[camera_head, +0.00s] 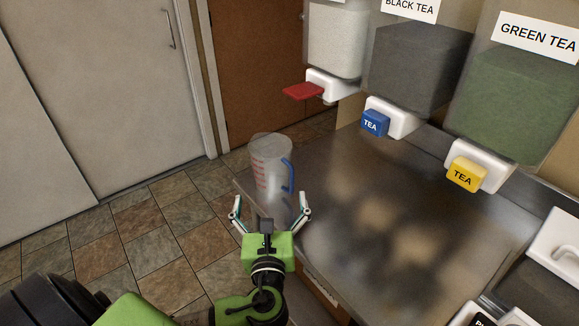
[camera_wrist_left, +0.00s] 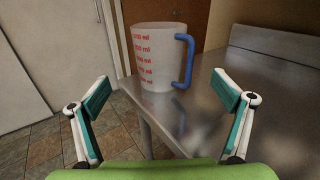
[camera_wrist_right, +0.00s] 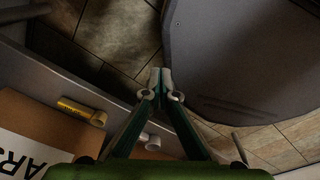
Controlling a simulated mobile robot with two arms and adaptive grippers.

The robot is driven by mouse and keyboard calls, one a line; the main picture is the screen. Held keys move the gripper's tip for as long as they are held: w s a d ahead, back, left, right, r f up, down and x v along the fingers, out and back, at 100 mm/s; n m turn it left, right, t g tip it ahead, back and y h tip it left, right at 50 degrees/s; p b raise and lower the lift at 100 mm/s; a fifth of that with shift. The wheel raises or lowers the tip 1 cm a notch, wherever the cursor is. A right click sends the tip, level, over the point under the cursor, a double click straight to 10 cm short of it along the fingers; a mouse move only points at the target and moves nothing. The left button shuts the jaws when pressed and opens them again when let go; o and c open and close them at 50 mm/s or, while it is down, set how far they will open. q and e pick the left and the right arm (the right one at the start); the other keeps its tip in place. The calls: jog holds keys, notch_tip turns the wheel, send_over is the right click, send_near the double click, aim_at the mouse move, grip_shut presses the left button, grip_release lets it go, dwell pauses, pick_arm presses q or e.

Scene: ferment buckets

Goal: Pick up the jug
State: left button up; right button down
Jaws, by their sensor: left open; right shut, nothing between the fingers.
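The jug (camera_head: 268,163) is a clear measuring jug with red markings and a blue handle, standing upright near the left corner of the metal counter. It also shows in the left wrist view (camera_wrist_left: 158,62), with its handle on the right side. My left gripper (camera_head: 271,208) is open in front of the jug, its fingers spread and apart from it. The same fingers frame the lower part of the left wrist view (camera_wrist_left: 164,95). My right gripper (camera_wrist_right: 162,80) is shut and empty in the right wrist view, away from the jug.
The metal counter (camera_head: 400,225) is bare right of the jug. Dispensers with a red tap (camera_head: 302,91), a blue tap (camera_head: 375,123) and a yellow tap (camera_head: 466,174) stand along its back. Tiled floor (camera_head: 150,225) lies left. A cardboard box (camera_wrist_right: 35,125) shows near the right gripper.

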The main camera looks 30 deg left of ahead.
aim_at(270, 172)
pick_arm(q)
jog(key=shift+w+a+r, duration=0.1)
jog(key=shift+w+r, duration=0.1)
jog(key=shift+w, duration=0.15)
jog(key=p+x, duration=0.1)
jog(key=x, duration=0.6)
jog(key=shift+a, duration=0.25)
jog(key=x, duration=0.2)
jog(key=p+x, duration=0.1)
jog(key=x, duration=0.2)
jog(key=shift+w+r+p, duration=0.15)
jog(key=shift+r+p, duration=0.1)
jog(key=shift+p, duration=0.05)
jog(key=shift+w+a+f, duration=0.1)
jog(key=shift+w+a, duration=0.05)
jog(key=shift+w, duration=0.1)
jog(key=shift+s, duration=0.1)
jog(key=c, duration=1.2)
pick_arm(e)
jog(key=r, duration=0.2)
jog(key=shift+s+a+r, duration=0.2)
jog(key=shift+a+r, duration=0.05)
jog(key=shift+r, duration=0.05)
